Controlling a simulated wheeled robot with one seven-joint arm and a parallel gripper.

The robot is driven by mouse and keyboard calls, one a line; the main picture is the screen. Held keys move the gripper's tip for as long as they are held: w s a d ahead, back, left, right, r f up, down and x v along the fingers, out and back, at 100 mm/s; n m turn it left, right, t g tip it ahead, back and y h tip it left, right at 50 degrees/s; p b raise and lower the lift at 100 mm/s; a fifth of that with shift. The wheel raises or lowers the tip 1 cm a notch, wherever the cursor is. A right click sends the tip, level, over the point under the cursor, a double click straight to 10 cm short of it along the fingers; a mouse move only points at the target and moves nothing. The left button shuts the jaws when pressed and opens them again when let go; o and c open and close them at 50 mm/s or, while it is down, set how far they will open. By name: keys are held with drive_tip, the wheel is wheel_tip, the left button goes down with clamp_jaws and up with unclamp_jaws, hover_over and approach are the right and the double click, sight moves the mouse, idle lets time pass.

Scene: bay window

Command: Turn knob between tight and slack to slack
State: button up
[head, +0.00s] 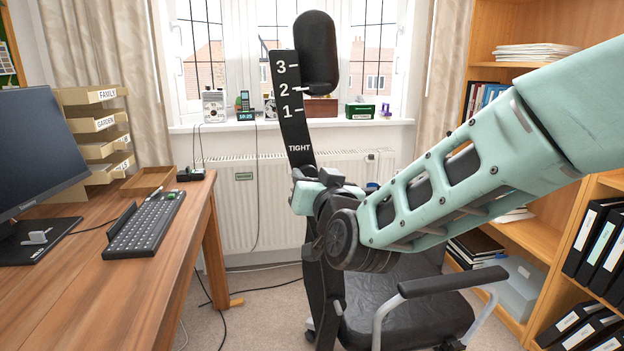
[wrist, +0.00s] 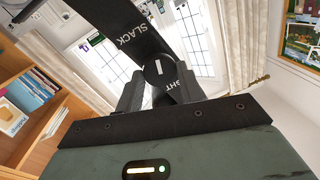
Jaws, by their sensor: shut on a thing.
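The dark upright bar (head: 290,110) of the office chair carries white marks 1, 2, 3 and the word TIGHT. In the wrist view the bar (wrist: 125,25) runs diagonally, with SLACK above left of the round black knob (wrist: 160,73) and part of TIGHT below right. A short white line on the knob stands near upright in that picture; which label it favours I cannot tell. My gripper (wrist: 160,88) is shut on the knob, one finger on each side. In the head view my gripper (head: 318,185) covers the knob and the bar below TIGHT.
The chair's black headrest (head: 316,52) tops the bar; its seat (head: 400,315) and armrest (head: 452,281) are below my arm. A wooden desk (head: 165,240) with keyboard (head: 145,225) stands left. A bookcase (head: 535,240) stands right. A radiator (head: 270,200) and windowsill are behind.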

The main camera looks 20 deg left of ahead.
drive_tip(key=shift+n, duration=1.2)
drive_tip(key=shift+f, duration=0.1)
drive_tip(key=o, duration=1)
drive_tip(key=shift+s, duration=0.1)
drive_tip(key=v, duration=1.7)
drive_tip(key=shift+s+r+b, duration=0.1)
drive_tip(key=shift+r+b, duration=0.25)
drive_tip(key=shift+d, duration=0.1)
